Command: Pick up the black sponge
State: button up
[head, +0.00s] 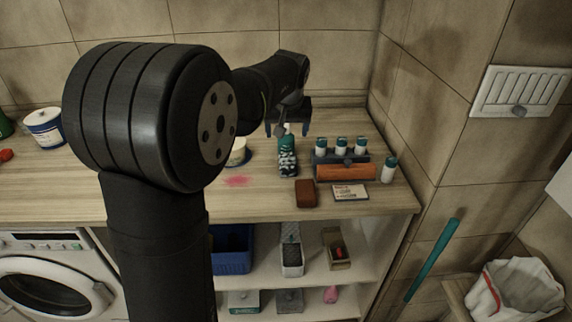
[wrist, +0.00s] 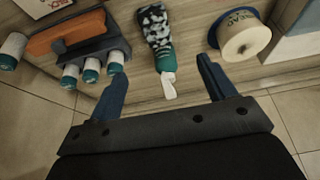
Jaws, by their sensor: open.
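I cannot make out a plainly black sponge in either view. My gripper (head: 288,130) is open and empty above the back of the wooden counter, and its two blue fingers also show in the wrist view (wrist: 162,72). A teal bottle with a black-and-white pattern (head: 287,163) is just in front of it. In the wrist view this bottle (wrist: 157,28) lies between the lines of the fingers, its white tip toward the gripper; I see no contact. A dark rack (head: 349,157) with several white, teal-capped bottles is to its right.
An orange-brown block (head: 345,172) lies against the rack. A reddish-brown block (head: 305,193) and a printed card (head: 350,192) lie at the front. A single bottle (head: 389,169) stands at right. A labelled tub (wrist: 243,38) stands beside the patterned bottle. My arm hides the counter's left-middle.

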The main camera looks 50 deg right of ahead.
send_over(288, 163)
jog(key=a, duration=0.2)
jog(key=f, duration=1)
jog(key=shift+s+d+f, duration=0.25)
jog(key=shift+f, duration=0.05)
jog(key=shift+s+x, duration=0.15)
jog(key=shift+x, duration=0.7)
jog(key=shift+s+x, duration=0.2)
jog(key=shift+x, duration=0.65)
jog(key=shift+s+x, duration=0.15)
jog(key=shift+x, duration=0.75)
jog(key=shift+f, duration=0.1)
jog(key=c, duration=1.1)
jog(key=shift+d, duration=0.1)
jog(key=shift+r, duration=0.7)
notch_tip(288, 163, up, 3)
jog(key=shift+f, duration=0.1)
jog(key=s+r, duration=0.2)
jog(key=s, duration=0.2)
jog(key=s+r, duration=0.2)
jog(key=s, duration=0.1)
jog(key=s+r, duration=0.2)
jog(key=s, duration=0.2)
jog(key=shift+s+r, duration=0.3)
jog(key=shift+r, duration=0.1)
